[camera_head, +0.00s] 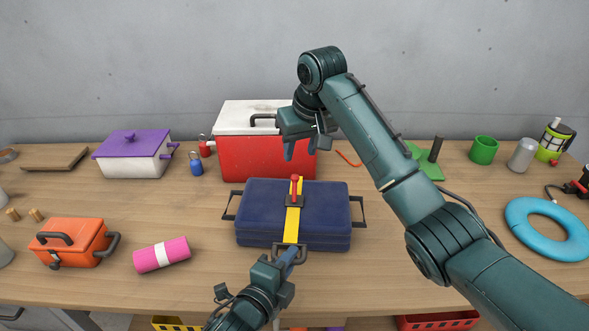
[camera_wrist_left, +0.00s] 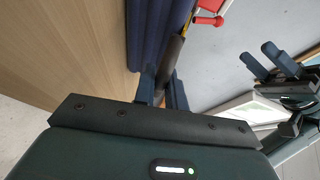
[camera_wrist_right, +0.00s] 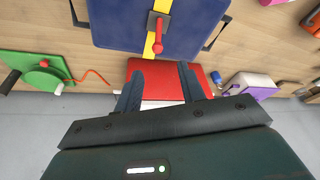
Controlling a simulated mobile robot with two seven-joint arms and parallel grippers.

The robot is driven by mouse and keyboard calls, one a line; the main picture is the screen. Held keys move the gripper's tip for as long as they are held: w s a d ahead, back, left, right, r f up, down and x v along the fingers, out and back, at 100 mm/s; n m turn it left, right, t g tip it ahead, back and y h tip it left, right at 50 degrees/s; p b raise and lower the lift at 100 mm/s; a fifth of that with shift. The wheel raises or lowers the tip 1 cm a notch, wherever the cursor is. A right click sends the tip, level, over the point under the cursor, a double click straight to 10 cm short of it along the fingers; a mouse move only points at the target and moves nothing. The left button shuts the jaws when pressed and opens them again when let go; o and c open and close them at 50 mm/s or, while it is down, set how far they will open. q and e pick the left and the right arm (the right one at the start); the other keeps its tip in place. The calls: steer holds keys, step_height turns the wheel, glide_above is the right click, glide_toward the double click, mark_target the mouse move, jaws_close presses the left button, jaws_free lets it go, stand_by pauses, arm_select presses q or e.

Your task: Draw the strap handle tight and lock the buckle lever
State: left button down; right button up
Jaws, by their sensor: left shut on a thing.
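A dark blue case (camera_head: 262,205) lies flat on the bench, with a yellow strap (camera_head: 292,222) running across its top. A dark buckle (camera_head: 294,201) sits on the strap, and its red-tipped buckle lever (camera_head: 295,184) stands up; the lever also shows in the right wrist view (camera_wrist_right: 157,42). My left gripper (camera_head: 289,254) is shut on the dark strap handle (camera_wrist_left: 172,58) at the strap's near end, by the case's front edge. My right gripper (camera_head: 300,154) is open and empty, above and behind the case; its spread fingers show in the right wrist view (camera_wrist_right: 160,82).
A red cooler (camera_head: 250,158) with a white lid stands behind the case. An orange box (camera_head: 72,247) and a pink roll (camera_head: 161,254) lie at left, and a purple-lidded pot (camera_head: 130,160) stands behind them. A blue ring (camera_head: 522,238) lies at right.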

mark_target(296, 176)
steer(key=shift+n+y, duration=0.5)
steer(key=shift+n, duration=0.1)
steer(key=x, duration=0.4)
steer(key=d+x, duration=0.1)
steer(key=x, duration=0.6)
steer(key=shift+w+d+f, duration=0.15)
steer(key=shift+f, duration=0.35)
steer(key=shift+c, duration=0.4)
jaws_close()
